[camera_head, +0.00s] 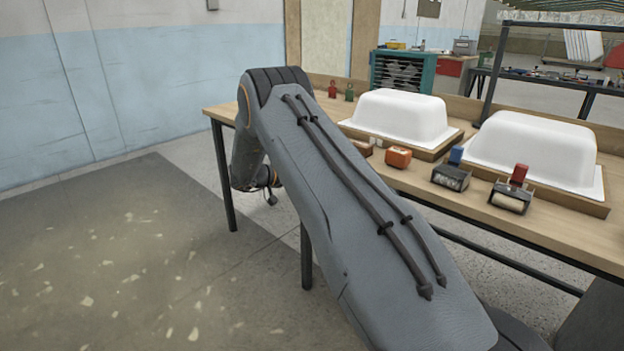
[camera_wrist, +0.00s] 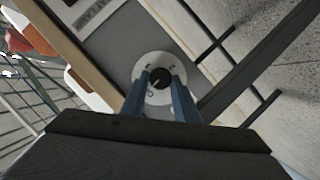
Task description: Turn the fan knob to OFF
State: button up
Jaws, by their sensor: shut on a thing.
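The fan knob (camera_wrist: 161,75) is a small black round knob on a white round dial (camera_wrist: 145,66), seen in the wrist view. The dial is set on a grey panel (camera_wrist: 125,35) and bears small marks too small to read surely. A light pointer line seems to show at the knob's lower left; which setting it points to I cannot tell. My gripper (camera_wrist: 162,83) has its two blue fingers on either side of the knob, shut on it. In the head view my arm hides the knob, and the fingers do not show.
A wooden table (camera_head: 440,201) carries two white tub shells (camera_head: 402,116), (camera_head: 535,150) on trays. Small tools stand along its front edge, among them an orange block (camera_head: 398,157) and two rollers (camera_head: 451,177), (camera_head: 511,196). Open floor (camera_head: 100,270) lies at left.

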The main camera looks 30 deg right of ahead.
jog(key=shift+s, duration=0.1)
jog(key=o, duration=1.1)
jog(key=shift+c, duration=0.2)
jog(key=v, duration=0.7)
jog(key=shift+a, duration=0.35)
jog(key=shift+r, duration=0.15)
